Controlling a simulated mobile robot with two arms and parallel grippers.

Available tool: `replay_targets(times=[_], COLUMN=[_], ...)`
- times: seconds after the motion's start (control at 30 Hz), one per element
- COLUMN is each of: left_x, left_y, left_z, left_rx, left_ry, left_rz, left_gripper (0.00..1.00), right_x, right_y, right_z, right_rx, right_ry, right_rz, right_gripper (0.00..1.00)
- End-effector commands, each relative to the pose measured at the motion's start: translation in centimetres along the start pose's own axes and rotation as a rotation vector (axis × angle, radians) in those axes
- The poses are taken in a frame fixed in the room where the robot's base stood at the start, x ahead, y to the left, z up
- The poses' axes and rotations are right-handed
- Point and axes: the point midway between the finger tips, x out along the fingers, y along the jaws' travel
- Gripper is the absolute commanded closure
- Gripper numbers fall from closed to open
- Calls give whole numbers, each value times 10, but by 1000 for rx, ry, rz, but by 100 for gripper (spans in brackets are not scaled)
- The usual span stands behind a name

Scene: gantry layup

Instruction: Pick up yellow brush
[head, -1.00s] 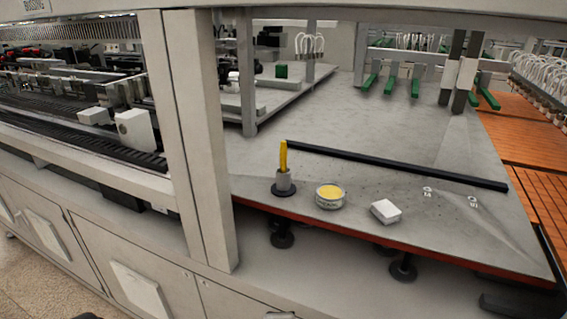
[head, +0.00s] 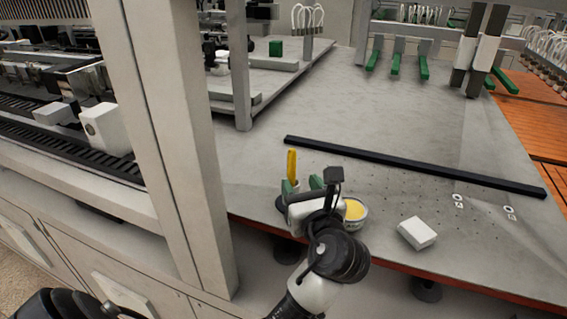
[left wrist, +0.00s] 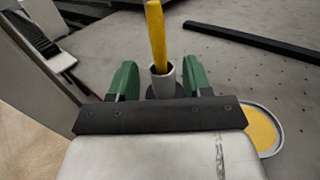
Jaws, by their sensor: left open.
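The yellow brush (head: 291,164) stands upright in a small grey holder near the front edge of the grey table. In the left wrist view the yellow brush (left wrist: 156,35) rises from the grey cup-like holder (left wrist: 163,80), between the green fingers. My left gripper (head: 303,186) is open just in front of the holder, with its green fingertips apart. In the left wrist view my left gripper (left wrist: 160,80) has one finger on each side of the holder, not closed on it. The gripper hides most of the holder in the head view. My right gripper is not in view.
A round tin with yellow contents (head: 354,211) sits just right of my left gripper, partly hidden. A white block (head: 417,233) lies further right. A long black bar (head: 410,166) lies behind them. A grey upright post (head: 170,150) stands to the left.

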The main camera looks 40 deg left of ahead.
Motion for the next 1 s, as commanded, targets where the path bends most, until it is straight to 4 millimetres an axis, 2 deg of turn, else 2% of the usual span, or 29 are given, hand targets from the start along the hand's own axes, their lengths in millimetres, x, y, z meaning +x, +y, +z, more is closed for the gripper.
replay_targets(times=[0.07,0.2,0.3,0.37,0.47,0.6,0.7,1.0], left_x=[14,34,42,46,57,79,90,96], left_y=[1,0,0,0,1,2,1,1], left_z=[3,2,1,2,6,9,6,4], left_rx=[1,0,-1,-2,-1,0,-2,-4], left_ry=[0,2,1,2,2,3,4,4], left_rz=[2,0,0,0,1,1,0,-1], left_gripper=[51,51,51,51,51,51,51,51], right_x=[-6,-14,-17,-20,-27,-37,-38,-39], right_y=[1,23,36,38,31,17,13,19], right_z=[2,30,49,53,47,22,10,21], right_rx=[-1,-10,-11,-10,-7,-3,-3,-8], right_ry=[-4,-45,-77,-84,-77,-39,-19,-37], right_rz=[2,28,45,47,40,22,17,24], right_gripper=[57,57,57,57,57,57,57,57])
